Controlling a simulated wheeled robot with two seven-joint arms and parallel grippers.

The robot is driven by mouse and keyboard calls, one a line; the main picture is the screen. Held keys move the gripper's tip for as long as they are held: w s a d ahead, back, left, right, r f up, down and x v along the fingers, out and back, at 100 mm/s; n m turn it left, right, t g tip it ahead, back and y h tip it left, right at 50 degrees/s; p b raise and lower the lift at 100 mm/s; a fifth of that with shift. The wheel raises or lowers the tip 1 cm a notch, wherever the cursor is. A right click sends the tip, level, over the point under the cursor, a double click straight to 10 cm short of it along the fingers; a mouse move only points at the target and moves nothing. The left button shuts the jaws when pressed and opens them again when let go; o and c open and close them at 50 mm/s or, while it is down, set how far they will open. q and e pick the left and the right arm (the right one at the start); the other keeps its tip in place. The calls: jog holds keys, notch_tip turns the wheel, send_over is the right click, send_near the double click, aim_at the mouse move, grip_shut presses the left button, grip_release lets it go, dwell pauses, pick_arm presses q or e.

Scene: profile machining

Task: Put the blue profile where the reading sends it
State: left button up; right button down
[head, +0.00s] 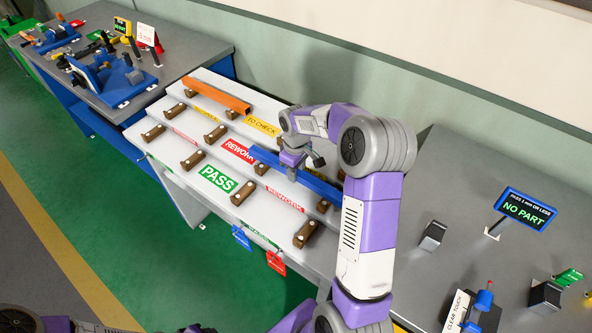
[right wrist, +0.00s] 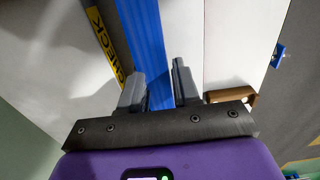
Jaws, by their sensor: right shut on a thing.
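The blue profile (head: 318,184) is a long straight bar, held slantwise over the upper right part of the white stepped rack (head: 170,115). My right gripper (head: 292,164) is shut on it; the right wrist view shows the bar (right wrist: 150,50) between both fingers (right wrist: 158,88). I cannot tell whether the bar touches the rack. The rack carries a yellow TO CHECK label (head: 262,124), a red REWORK label (head: 238,151) and a green PASS label (head: 218,179). A display (head: 525,209) on the right bench reads NO PART. My left gripper is not in view.
An orange profile (head: 217,91) lies on the rack's top step. Brown support blocks (head: 192,159) stand along the steps. A blue tag (head: 242,237) and a red tag (head: 276,262) hang at the front edge. A 3 mm sign (head: 148,37) stands on the far-left bench.

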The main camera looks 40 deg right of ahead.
jog(key=shift+f, duration=0.25)
jog(key=c, duration=0.7)
grip_release()
jog(key=shift+c, duration=0.2)
notch_tip(320, 180, up, 8)
jog(key=shift+f+p, duration=0.15)
jog(key=shift+p, duration=0.5)
